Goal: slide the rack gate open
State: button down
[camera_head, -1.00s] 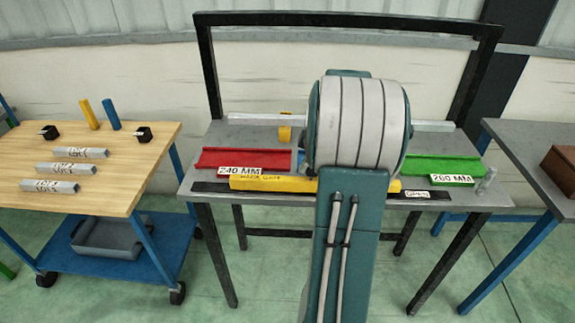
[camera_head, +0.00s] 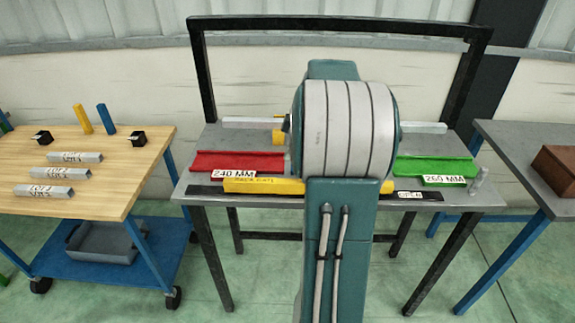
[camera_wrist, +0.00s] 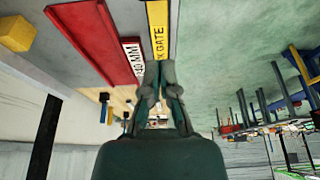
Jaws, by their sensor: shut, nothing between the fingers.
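The rack gate (camera_head: 262,186) is a long yellow bar on a black rail along the front of the grey bench. My arm hides its middle in the head view; its right end shows beside the arm, short of a white OPEN label (camera_head: 410,194). In the wrist view the gate (camera_wrist: 157,22) runs from the top edge down to my gripper (camera_wrist: 160,68). The gripper is shut and empty, its fingertips at the visible lower end of the gate. I cannot tell whether they touch. My gripper is hidden behind my arm in the head view.
A red channel (camera_head: 235,162) marked 240 MM and a green channel (camera_head: 430,168) marked 260 MM lie behind the rail. A grey post (camera_head: 478,177) stands at the bench's right end. A wooden cart (camera_head: 105,190) stands left; another table (camera_head: 515,150) stands right.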

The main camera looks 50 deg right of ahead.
jog(key=v, duration=0.4)
jog(key=shift+r, duration=0.1)
dwell(0.3)
jog(key=s+a+r+m+h, duration=0.1)
jog(key=a+r+m, duration=0.1)
jog(key=a, duration=0.8)
jog(key=a+r+m+h, duration=0.1)
jog(key=a+r, duration=0.2)
jog(key=a, duration=0.7)
jog(key=s+a+f+m+t, duration=0.1)
jog(key=s+a+f+m, duration=0.1)
jog(key=s+a, duration=0.3)
jog(key=s+a+f+m+t, duration=0.1)
jog(key=s+a+f+m, duration=0.1)
jog(key=s+a, duration=0.4)
jog(key=a+m, duration=0.1)
jog(key=a, duration=0.2)
jog(key=shift+s+a+t, duration=0.3)
